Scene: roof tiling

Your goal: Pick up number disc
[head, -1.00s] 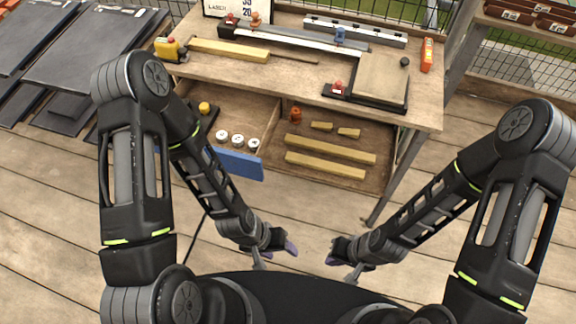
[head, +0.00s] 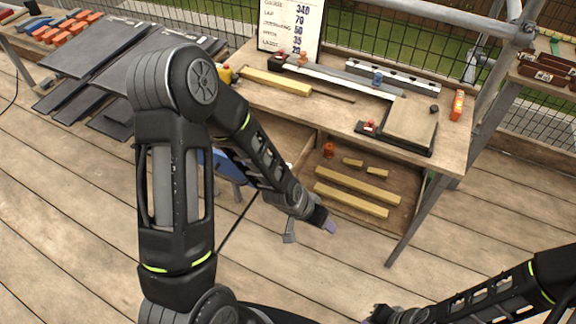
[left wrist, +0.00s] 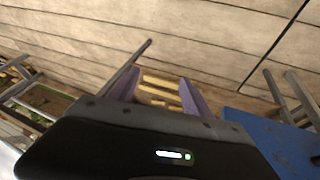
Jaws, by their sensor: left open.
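No number disc can be made out in the current views; my left arm covers most of the drawer's left compartment (head: 285,140). My left gripper (head: 309,229) hangs in front of the bench, short of the open drawer (head: 335,212). In the left wrist view its purple fingers (left wrist: 160,92) are apart, with nothing between them; pale wooden strips show beyond. My right gripper (head: 376,314) is at the bottom edge, partly cut off, and its jaws are unclear.
The drawer's right compartment holds wooden strips (head: 350,200) and an orange item (head: 328,150). A blue panel (head: 225,165) is partly behind my left arm and also shows in the left wrist view (left wrist: 265,145). Dark slates (head: 95,85) lie at left. The foreground floor is clear.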

